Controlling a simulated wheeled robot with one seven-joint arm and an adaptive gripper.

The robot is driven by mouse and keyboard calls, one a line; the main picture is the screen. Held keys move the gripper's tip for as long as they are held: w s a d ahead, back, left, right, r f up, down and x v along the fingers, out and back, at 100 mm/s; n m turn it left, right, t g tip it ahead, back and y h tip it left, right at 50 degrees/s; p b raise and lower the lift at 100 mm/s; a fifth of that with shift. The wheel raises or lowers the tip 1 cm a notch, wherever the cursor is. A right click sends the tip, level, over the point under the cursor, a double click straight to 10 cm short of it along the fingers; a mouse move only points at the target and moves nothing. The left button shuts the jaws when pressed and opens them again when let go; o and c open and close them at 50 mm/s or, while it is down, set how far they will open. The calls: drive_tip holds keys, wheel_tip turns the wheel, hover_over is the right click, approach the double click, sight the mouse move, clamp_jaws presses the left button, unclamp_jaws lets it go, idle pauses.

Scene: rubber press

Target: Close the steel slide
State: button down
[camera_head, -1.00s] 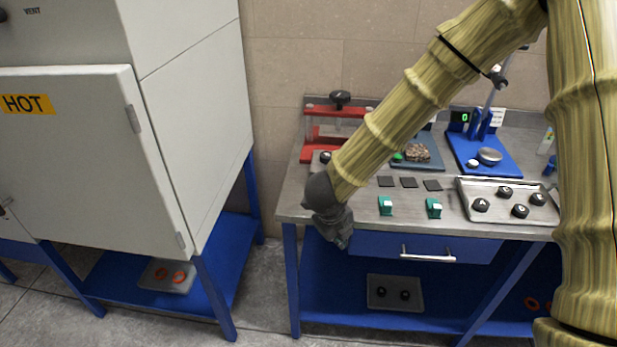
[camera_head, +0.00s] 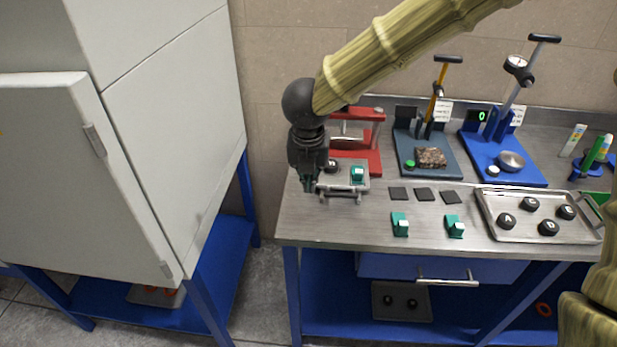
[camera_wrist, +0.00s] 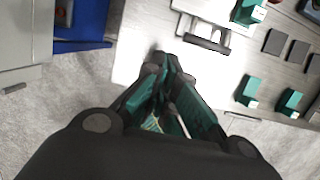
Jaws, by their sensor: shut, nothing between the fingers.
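The steel slide (camera_head: 349,185) juts forward from the red press (camera_head: 372,150) at the left of the bench. Its bar handle (camera_head: 340,197) faces the bench's front edge. A black knob and a green-and-white block sit on the slide. The slide also shows at the top of the wrist view (camera_wrist: 192,8), with its handle (camera_wrist: 207,41). My gripper (camera_head: 308,188) is shut and empty, pointing down just left of the slide and apart from the handle. In the wrist view my gripper's fingers (camera_wrist: 168,66) are together, below and left of the handle.
Two green-and-white blocks (camera_head: 400,226) stand near the front edge, with several dark squares (camera_head: 424,195) behind them. A tray of black pucks (camera_head: 485,200) lies to the right. A grey oven cabinet (camera_head: 180,130) stands left, across a gap. Bench space before the handle is clear.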

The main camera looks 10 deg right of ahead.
drive_tip(key=p+x, duration=0.1)
drive_tip(key=x, duration=0.8)
drive_tip(key=shift+w, duration=0.1)
drive_tip(key=w, duration=0.1)
drive_tip(key=p, duration=0.1)
drive_tip(key=w, duration=0.1)
drive_tip(key=shift+w+d+f+p, duration=0.3)
drive_tip(key=shift+w+d+p, duration=0.05)
drive_tip(key=shift+w+d+f, duration=0.1)
drive_tip(key=shift+w+d, duration=0.1)
drive_tip(key=shift+w, duration=0.5)
